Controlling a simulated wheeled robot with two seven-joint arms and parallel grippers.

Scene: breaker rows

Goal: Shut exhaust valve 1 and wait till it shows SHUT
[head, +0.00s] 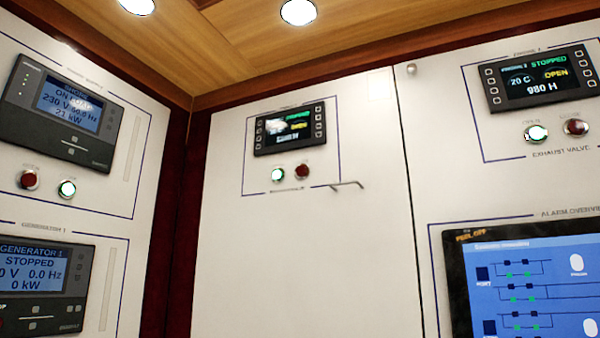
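The right engine panel has a black display (538,78) that reads STOPPED, OPEN in yellow, 20 C and 980 H. Below it are a lit white-green OPEN button (536,133) and a dark red button (576,127), whose label is too blurred to read. The text under them reads EXHAUST VALVE; its number is unclear. A similar display (289,129) on the middle panel shows green and yellow words, partly washed out by glare. Under it are a lit green button (278,174) and a dark red button (302,171). Neither gripper is in view.
A metal handle (346,184) sticks out of the middle panel. A large blue-screen alarm display (530,285) is at the lower right. Power supply (65,105) and Generator 1 (40,280) displays are on the left wall. A wooden ceiling with lamps is above.

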